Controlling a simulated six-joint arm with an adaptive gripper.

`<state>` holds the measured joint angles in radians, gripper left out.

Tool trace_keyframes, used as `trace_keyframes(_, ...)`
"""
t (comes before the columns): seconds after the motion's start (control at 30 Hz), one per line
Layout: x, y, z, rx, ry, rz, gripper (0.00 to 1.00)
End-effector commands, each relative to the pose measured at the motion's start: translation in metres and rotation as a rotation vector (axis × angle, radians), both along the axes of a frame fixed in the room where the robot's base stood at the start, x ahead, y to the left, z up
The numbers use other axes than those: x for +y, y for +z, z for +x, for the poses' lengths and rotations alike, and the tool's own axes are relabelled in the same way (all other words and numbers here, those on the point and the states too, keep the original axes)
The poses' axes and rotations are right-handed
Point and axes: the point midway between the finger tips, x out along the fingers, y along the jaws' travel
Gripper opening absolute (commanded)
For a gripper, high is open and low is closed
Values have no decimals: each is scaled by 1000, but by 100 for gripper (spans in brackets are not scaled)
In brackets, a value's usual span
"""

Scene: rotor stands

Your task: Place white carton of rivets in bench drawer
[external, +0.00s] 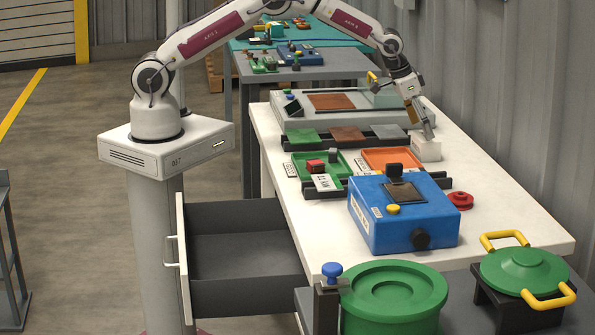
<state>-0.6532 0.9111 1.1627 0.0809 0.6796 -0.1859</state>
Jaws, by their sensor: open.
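A small white block-like carton (427,152) sits on the right side of the white bench top (505,225), near the back wall. My gripper (425,131) points down at the carton's top from above. Its jaws are open; at this size I cannot tell whether the fingers touch the carton or straddle it. The bench drawer (240,216) is pulled out at the bench's left side, below the top. Its grey inside looks empty where I can see it.
A green tray (345,160) and an orange tray (388,157) lie left of the carton. A blue box (375,225) with knobs and a red knob (460,200) stand nearer the front. A green drum (392,300) and a yellow-handled green lid (523,270) are in the foreground.

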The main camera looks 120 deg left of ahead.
Motion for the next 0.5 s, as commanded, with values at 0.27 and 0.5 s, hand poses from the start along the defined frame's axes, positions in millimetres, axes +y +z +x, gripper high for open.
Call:
trace_keyframes(0.27,4,-20,4,1,0,-1,89)
trace_keyframes(0.5,10,-41,10,0,0,-1,89)
